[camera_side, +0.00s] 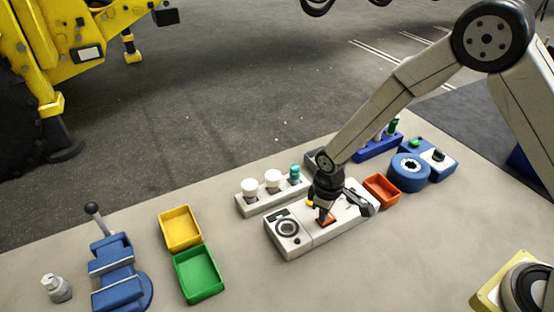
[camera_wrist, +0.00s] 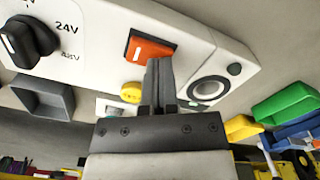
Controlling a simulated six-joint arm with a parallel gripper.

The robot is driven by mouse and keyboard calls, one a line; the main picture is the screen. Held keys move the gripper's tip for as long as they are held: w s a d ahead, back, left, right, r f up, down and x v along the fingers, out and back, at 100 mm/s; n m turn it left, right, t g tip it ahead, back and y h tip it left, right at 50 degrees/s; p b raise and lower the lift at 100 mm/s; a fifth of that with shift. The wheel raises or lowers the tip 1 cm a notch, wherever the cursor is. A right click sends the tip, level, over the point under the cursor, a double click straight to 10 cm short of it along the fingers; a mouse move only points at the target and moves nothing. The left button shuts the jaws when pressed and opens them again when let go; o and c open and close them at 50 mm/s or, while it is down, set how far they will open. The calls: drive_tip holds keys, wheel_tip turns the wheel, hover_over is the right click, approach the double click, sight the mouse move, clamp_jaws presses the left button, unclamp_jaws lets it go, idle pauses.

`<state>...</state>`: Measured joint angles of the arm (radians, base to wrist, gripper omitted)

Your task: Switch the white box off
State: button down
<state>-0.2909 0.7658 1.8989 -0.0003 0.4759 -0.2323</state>
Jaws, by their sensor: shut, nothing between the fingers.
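The white box (camera_side: 312,235) lies on the bench in the middle of the side view, and it fills the top of the wrist view (camera_wrist: 105,45). On its face are an orange rocker switch (camera_wrist: 150,47), a yellow button (camera_wrist: 131,92), a black knob marked 24V (camera_wrist: 27,40) and a round dial (camera_wrist: 209,88). My gripper (camera_side: 322,212) is shut and empty, over the orange switch. In the wrist view the closed fingertips (camera_wrist: 160,64) overlap the lower right part of the switch. I cannot tell if they touch it, or which way the switch is tilted.
A white rack (camera_side: 265,199) with bottles stands behind the box. An orange tray (camera_side: 381,190) and a blue round part (camera_side: 408,172) are to the right. Yellow (camera_side: 180,228) and green (camera_side: 199,274) trays and a blue vise (camera_side: 120,277) are left. The bench in front is clear.

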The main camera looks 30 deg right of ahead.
drive_tip(key=shift+r, duration=3.45)
drive_tip(key=shift+s+d+r, duration=0.2)
drive_tip(key=shift+d+r, duration=0.1)
drive_tip(key=shift+d, duration=0.1)
drive_tip(key=s+d+r+m+t, duration=0.2)
drive_tip(key=s+d+r+m, duration=0.3)
drive_tip(key=s+d, duration=0.6)
drive_tip(key=shift+s+d+r+m+t, duration=0.15)
drive_tip(key=shift+s+r+m+t, duration=0.15)
drive_tip(key=shift+s+r+m, duration=0.15)
